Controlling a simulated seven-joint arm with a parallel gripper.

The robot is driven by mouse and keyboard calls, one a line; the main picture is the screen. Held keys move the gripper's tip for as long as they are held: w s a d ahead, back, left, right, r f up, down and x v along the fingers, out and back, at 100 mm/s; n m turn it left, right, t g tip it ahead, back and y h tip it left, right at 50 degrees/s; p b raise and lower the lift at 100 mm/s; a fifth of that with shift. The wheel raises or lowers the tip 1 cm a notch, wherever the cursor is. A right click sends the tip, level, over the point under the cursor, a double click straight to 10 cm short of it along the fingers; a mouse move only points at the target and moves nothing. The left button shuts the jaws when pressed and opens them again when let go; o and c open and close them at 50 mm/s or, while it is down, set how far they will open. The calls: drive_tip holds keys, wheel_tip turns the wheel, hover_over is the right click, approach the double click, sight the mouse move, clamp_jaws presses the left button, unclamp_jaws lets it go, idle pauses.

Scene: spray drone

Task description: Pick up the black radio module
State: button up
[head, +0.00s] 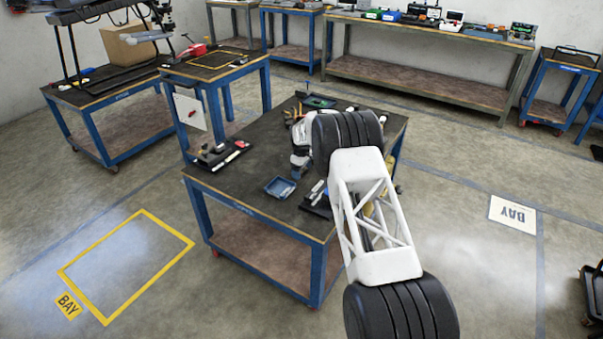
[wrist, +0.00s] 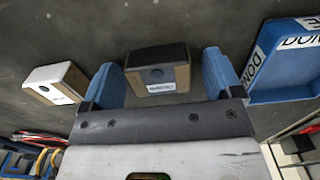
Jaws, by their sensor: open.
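A small box with a black top and a brown front bearing a white label, which looks like the black radio module (wrist: 158,56), lies on the dark tabletop in the wrist view. My gripper (wrist: 163,80) is open, with one blue finger to the left of this module and one to the right. A gap shows on each side, and I cannot tell how high the fingers are above the table. In the head view my gripper (head: 300,165) is over the middle of the workbench (head: 240,190), largely hidden by my arm. The module cannot be made out there.
A similar box with a white top (wrist: 56,82) lies just left of the left finger. A blue tray (wrist: 290,70) marked "DONE" lies close on the right; it also shows in the head view (head: 280,187). Cables and tools (wrist: 40,145) lie at the lower left.

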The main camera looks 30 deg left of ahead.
idle(0.3)
drive_tip(key=c, duration=1)
drive_tip(key=shift+r, duration=5)
